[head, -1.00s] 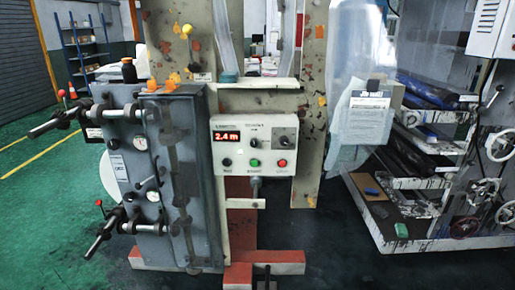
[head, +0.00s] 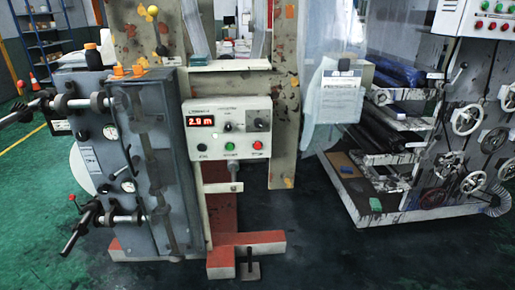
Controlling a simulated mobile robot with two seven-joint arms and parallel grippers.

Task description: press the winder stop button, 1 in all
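The winder control panel (head: 213,115) is a pale box on the machine's front. Its red display (head: 201,121) reads "2.9 m". Below are a dark button (head: 202,147), a green button (head: 230,146) and a red button (head: 257,145), each with a label too small to read. Two dark knobs sit above them. Which button is the stop is not legible; one is red. Neither of my grippers is in view.
A grey cabinet (head: 115,165) with protruding handles stands left of the panel. A red base (head: 235,250) juts out on the floor below. Racks with rolls and handwheels (head: 465,120) stand at right. The dark floor in front is clear.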

